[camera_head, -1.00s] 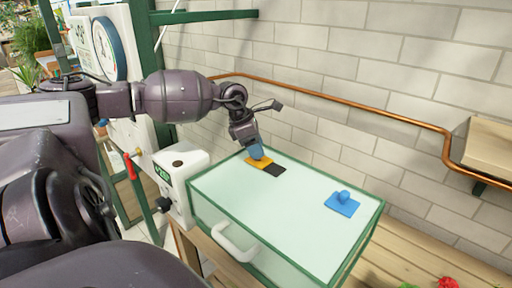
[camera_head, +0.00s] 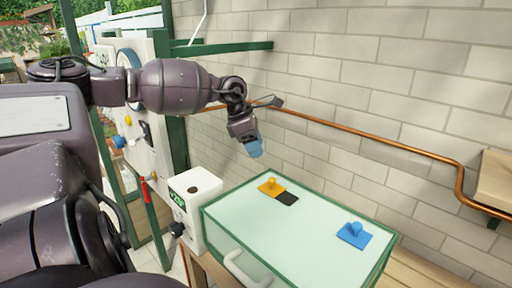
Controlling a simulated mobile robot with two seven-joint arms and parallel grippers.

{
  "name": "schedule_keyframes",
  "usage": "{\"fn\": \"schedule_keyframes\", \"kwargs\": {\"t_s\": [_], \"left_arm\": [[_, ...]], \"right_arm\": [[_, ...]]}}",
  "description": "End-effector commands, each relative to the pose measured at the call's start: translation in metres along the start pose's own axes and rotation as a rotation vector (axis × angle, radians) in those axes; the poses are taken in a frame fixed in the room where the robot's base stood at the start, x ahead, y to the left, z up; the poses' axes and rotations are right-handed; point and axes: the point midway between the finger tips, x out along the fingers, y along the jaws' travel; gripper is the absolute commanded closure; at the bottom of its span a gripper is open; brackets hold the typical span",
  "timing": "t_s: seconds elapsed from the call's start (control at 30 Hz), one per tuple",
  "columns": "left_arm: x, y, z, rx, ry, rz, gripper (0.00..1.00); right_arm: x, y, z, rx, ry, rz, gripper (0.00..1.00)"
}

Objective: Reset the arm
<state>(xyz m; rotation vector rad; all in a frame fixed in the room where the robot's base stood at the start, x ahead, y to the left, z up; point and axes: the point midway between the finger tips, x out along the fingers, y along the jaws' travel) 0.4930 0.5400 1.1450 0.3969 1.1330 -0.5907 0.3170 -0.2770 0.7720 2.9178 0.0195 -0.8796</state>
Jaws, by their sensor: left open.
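My left arm comes in from the left, and its left gripper (camera_head: 255,149), with blue fingertips, hangs in the air above the far left corner of the glass-topped box. It is open and holds nothing, clear of the box lid. Below it, an orange piece with a knob (camera_head: 271,186) lies on the lid beside a black square (camera_head: 287,199). A blue piece with a knob (camera_head: 354,235) lies on the lid further right. My right gripper is not in view.
The green-framed box (camera_head: 318,229) has a white handle (camera_head: 243,270) in front. A white device with a green display (camera_head: 192,205) stands at its left. A copper pipe (camera_head: 375,146) runs along the brick wall behind. A wooden shelf (camera_head: 496,180) is at far right.

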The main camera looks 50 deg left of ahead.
Motion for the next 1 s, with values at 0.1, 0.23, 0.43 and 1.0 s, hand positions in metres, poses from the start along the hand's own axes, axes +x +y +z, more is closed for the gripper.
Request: {"fn": "schedule_keyframes", "kwargs": {"t_s": [0.1,0.23,0.43,1.0], "left_arm": [[0.000,0.000,0.000,0.000,0.000,0.000,0.50],[0.000,0.000,0.000,0.000,0.000,0.000,0.50],[-0.003,0.000,0.001,0.001,-0.002,0.002,0.50],[-0.109,-0.002,0.042,0.007,-0.023,0.017,0.50]], "right_arm": [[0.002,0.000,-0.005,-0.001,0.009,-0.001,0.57],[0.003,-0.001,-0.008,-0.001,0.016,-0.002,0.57],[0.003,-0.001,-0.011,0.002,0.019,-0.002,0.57],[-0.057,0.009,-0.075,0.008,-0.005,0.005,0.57]]}}
